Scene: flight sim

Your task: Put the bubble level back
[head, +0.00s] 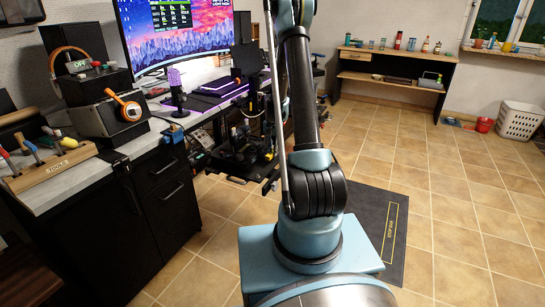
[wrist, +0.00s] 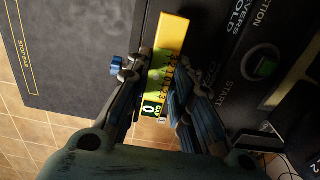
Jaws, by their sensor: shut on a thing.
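The bubble level (wrist: 172,38) shows in the wrist view as a yellow bar with a greenish section and dark markings. My gripper (wrist: 160,85) is shut on it, with one dark finger on each side. The bar reaches up past the fingertips, and its lower end shows between the fingers beside a small black label reading 0. In the head view my arm rises in the middle, and I cannot make out the gripper or the level there.
Tiled floor (head: 460,220) is open at the right.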

